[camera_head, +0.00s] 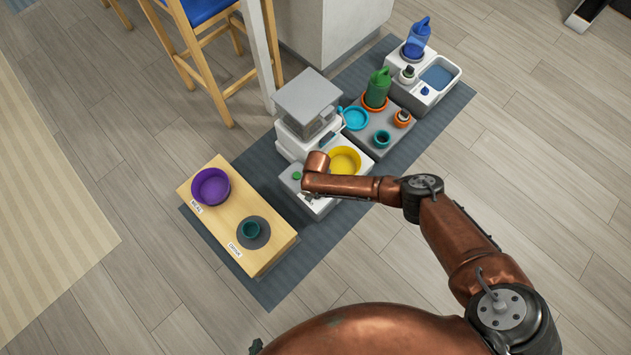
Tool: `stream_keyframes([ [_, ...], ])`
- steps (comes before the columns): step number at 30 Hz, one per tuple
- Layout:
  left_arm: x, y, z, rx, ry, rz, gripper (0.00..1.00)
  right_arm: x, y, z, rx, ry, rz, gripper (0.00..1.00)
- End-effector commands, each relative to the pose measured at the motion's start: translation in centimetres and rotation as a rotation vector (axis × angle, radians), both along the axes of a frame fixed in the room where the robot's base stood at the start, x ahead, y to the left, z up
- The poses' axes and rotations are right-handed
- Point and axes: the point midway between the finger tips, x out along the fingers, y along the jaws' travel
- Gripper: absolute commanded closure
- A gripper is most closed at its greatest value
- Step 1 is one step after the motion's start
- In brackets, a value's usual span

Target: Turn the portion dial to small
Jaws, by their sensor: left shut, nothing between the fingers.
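The feeder (308,100) is a grey and white machine with a clear front, standing on the blue mat. A low grey box (318,208) is in front of it, with a small green round part (297,175) on top; I cannot tell whether this is the portion dial, and no size marks are readable. My left gripper (306,197) is shut and empty, pointing down over this box, close beside the green part. Whether it touches anything is unclear. The copper wrist hides part of the box. My right gripper is not in view.
A yellow bowl (343,160) sits right beside my left wrist. A wooden stand (213,232) with a purple bowl (210,186) and a teal cup (251,230) is at left. Behind are a green can (378,88), a blue jug (417,38) and a water basin (439,77).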

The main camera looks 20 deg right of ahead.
Motion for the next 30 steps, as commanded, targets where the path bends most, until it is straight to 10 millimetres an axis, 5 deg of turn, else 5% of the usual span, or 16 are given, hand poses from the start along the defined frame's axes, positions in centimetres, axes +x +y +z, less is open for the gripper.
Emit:
stream_keyframes([
  [7, 0.03, 0.0, 0.02, 0.0, -0.002, 0.0, 1.0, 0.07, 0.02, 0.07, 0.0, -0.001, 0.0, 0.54],
  [25, 0.02, -0.03, 0.0, 0.0, -0.001, -0.001, 1.0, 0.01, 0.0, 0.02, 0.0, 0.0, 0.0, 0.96],
  [30, 0.0, -0.04, 0.1, 0.0, 0.001, -0.002, 1.0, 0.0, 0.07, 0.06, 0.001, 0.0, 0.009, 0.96],
])
